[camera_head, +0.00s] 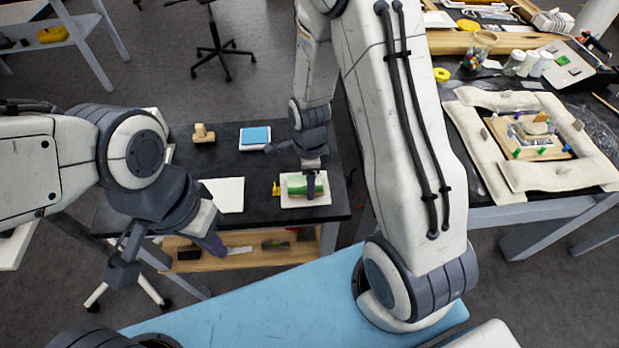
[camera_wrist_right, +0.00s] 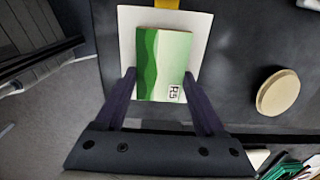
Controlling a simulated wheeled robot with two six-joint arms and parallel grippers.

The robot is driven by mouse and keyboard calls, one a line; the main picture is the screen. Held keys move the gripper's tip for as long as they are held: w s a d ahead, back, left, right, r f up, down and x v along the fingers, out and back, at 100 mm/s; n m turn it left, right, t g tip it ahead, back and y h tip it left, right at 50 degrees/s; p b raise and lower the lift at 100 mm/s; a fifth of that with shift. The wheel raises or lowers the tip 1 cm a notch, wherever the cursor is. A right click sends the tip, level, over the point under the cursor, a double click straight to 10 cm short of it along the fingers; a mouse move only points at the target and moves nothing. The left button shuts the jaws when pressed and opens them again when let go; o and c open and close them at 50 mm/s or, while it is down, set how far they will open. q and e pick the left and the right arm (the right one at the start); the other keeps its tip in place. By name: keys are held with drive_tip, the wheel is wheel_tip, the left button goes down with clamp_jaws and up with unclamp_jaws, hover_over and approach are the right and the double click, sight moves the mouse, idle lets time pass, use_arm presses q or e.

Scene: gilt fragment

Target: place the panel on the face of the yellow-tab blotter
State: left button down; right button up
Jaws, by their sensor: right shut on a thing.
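The green panel (camera_wrist_right: 163,60), marked R5 in one corner, is between the two fingers of my right gripper (camera_wrist_right: 160,88), which is shut on it. The panel lies over the white face of the yellow-tab blotter (camera_wrist_right: 126,35), with a margin of white showing. I cannot tell whether it touches the face. In the head view the panel (camera_head: 295,182) and the blotter (camera_head: 318,202) are at the table's right front, under my right gripper (camera_head: 310,186). The yellow tab is at the blotter's left. My left gripper (camera_head: 208,243) hangs at the table's front left; its fingers are not clear.
A wooden knobbed block (camera_head: 204,134) and a white pad with a blue top (camera_head: 255,137) stand farther back. A white sheet (camera_head: 224,195) lies left of the blotter. A wooden shelf (camera_head: 240,262) is below the tabletop. A cluttered bench (camera_head: 480,207) is at the right.

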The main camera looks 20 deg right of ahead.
drive_tip(key=shift+f, duration=0.1)
drive_tip(key=shift+f, duration=0.15)
drive_tip(key=o, duration=1.3)
drive_tip(key=shift+o, duration=0.2)
wheel_tip(320, 180, up, 12)
drive_tip(key=s+a+r+n, duration=0.2)
drive_tip(key=s+a+n, duration=0.2)
drive_tip(key=n, duration=0.5)
drive_tip(key=s+a+r+n, duration=0.2)
drive_tip(key=s+a+n, duration=0.2)
drive_tip(key=s+n, duration=0.4)
drive_tip(key=s+a+r+n+y, duration=0.1)
drive_tip(key=s+a+r+n, duration=0.2)
drive_tip(key=s+n, duration=0.3)
drive_tip(key=shift+a+n, duration=0.7)
drive_tip(key=shift+n, duration=2.1)
